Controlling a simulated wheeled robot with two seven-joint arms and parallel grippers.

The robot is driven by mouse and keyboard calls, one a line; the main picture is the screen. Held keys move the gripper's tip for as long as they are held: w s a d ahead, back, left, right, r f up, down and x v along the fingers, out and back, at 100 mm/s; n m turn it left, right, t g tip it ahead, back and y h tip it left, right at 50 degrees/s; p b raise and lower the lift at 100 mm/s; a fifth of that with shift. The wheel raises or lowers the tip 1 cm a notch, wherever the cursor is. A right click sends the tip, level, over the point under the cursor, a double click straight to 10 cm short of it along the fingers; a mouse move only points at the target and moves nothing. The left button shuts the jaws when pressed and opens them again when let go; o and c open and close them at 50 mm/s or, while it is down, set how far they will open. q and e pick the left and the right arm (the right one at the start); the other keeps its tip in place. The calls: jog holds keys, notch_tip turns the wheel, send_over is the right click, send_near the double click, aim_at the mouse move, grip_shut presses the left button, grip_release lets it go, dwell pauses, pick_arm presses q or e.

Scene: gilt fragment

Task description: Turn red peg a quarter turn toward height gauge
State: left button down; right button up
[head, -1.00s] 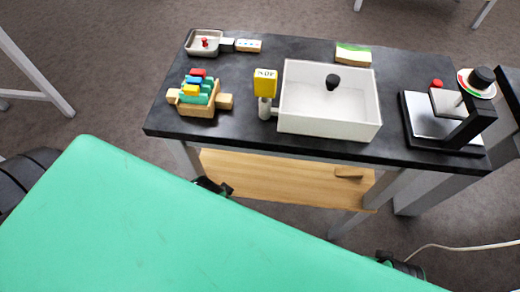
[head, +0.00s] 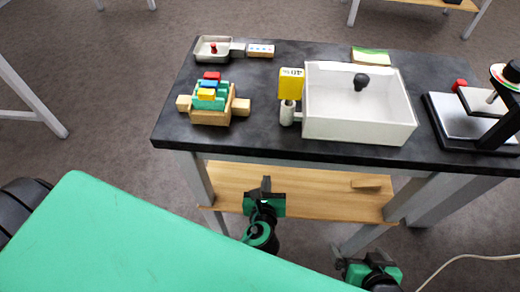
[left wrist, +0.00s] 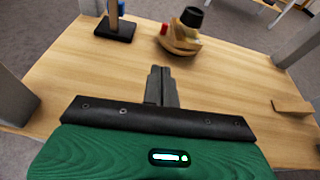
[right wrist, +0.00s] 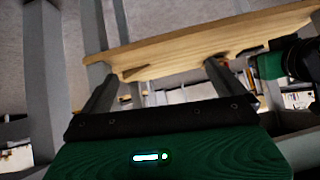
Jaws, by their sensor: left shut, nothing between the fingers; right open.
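A small red peg-like piece (head: 213,47) stands in a grey metal tray (head: 201,57) at the table's back left. Another red piece (left wrist: 164,28) shows beside a wooden block with a black knob (left wrist: 182,40) in the left wrist view. I cannot tell which is the red peg. A yellow-headed device (head: 291,84) on a white post may be the height gauge; I cannot tell. My left gripper (head: 265,183) is shut and empty at the lower shelf, fingertips together in the left wrist view (left wrist: 161,72). My right gripper (head: 342,256) is open and empty, low at the right (right wrist: 158,80).
The dark tabletop (head: 265,100) carries a wooden box of coloured blocks (head: 210,117), a white bin (head: 350,125) and a black-framed device (head: 480,130). The wooden lower shelf (head: 320,190) holds a dark-based stand (left wrist: 115,29). A green surface (head: 130,240) lies in front.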

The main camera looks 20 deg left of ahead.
pick_arm(q)
jog(key=shift+w+m, duration=0.15)
jog(key=shift+m, duration=0.15)
jog(key=shift+w+f, duration=0.1)
jog(key=shift+w, duration=0.25)
jog(key=b+x, duration=0.1)
jog(key=x, duration=0.6)
jog(key=b+x, duration=0.1)
jog(key=x, duration=0.3)
jog(key=shift+w+a+r+b, duration=0.1)
jog(key=shift+w+r+b, duration=0.25)
jog(key=shift+w, duration=0.15)
jog(key=shift+w+a, duration=0.2)
jog(key=shift+w, duration=0.35)
pick_arm(e)
jog(key=shift+w+a+r+t+y, duration=0.1)
jog(key=shift+w+a+t+y, duration=0.1)
jog(key=shift+a+t+y, duration=0.45)
jog(key=shift+w+a+r+t+y, duration=0.1)
jog(key=shift+w+a+t+y, duration=0.15)
jog(key=shift+a+t, duration=0.65)
jog(key=shift+w+a+r+t+y, duration=0.15)
jog(key=shift+a+t+y, duration=0.25)
jog(key=shift+a, duration=0.75)
